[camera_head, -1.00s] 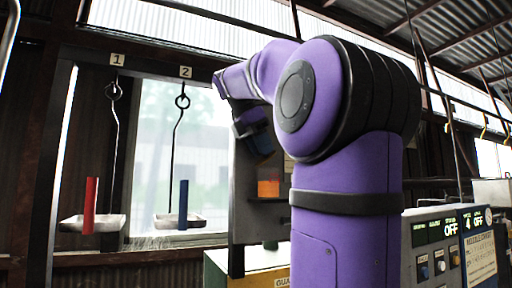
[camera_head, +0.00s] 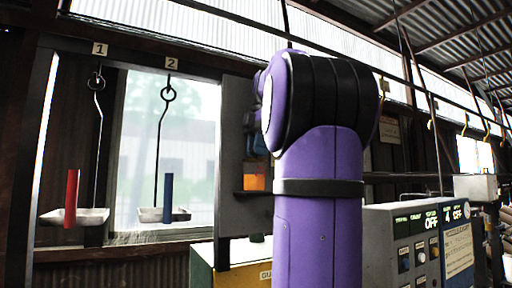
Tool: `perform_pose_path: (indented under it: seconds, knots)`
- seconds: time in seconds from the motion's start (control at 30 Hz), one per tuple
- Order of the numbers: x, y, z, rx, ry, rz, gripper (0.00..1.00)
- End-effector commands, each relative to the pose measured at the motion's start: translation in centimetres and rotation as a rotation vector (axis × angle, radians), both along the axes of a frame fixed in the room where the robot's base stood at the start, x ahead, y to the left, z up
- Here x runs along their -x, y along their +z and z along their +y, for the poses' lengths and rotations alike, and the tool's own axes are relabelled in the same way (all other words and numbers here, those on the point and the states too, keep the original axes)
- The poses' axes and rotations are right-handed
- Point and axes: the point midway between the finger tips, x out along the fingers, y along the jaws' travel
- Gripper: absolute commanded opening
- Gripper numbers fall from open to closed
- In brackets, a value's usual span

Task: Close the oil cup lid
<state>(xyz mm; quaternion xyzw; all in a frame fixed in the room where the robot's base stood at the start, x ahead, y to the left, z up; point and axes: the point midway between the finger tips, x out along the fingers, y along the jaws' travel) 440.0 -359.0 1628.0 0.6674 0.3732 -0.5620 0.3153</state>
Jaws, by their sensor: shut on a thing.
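The oil cup (camera_head: 255,183) shows as a small orange block of oil on the grey cabinet's front, just left of my purple arm. A dark bluish form (camera_head: 257,146) is right above the orange; I cannot tell whether it is cup, lid or part of my arm's end. The lid cannot be made out. The end of my arm is close above the cup, mostly hidden behind my own elbow. My gripper's fingers cannot be made out, and what they touch is hidden.
The tall grey cabinet (camera_head: 232,205) stands behind my arm. Two hanging trays, labelled 1 and 2, hold a red bar (camera_head: 72,198) and a blue bar (camera_head: 168,197) at left. A control panel (camera_head: 415,245) is at right. Hooks hang from an overhead rail.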

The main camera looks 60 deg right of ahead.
Motion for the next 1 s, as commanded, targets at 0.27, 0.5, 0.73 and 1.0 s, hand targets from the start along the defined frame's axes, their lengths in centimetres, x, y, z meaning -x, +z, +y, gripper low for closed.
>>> perform_pose_path:
  seconds: [0.27, 0.5, 0.73, 1.0]
  knots:
    - [0.0, -0.21, -0.08, -0.019, 0.0, -0.007, 0.05]
    - [0.0, -0.23, -0.08, -0.019, 0.0, -0.006, 0.05]
    - [0.01, -0.17, -0.08, -0.017, 0.0, -0.007, 0.54]
    - [-0.39, -0.02, 0.25, -0.016, 0.001, -0.008, 0.54]
